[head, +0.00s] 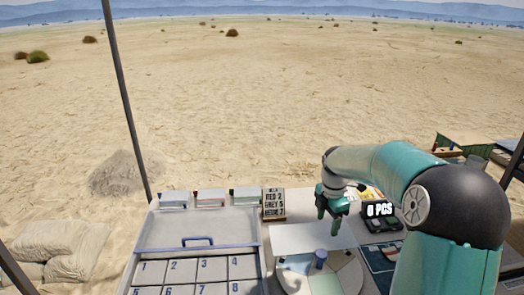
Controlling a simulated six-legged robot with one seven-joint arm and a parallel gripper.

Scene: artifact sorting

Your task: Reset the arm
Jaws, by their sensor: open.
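My gripper (331,228) is open and points down over the far part of the white work surface (287,239). I see nothing between its fingers. My teal arm reaches in from the right side and bends down to the gripper. Below the gripper in the picture, a round sectioned disc (296,283) carries a small blue-topped cylinder (320,258). The gripper appears apart from both. The near part of the disc is cut off by the frame's lower edge.
A numbered grey tray (215,268) with a blue handle lies at left, with several small boxes (210,197) behind it. A lettered sign (273,204) stands left of my gripper. A pole (124,100) rises at left.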

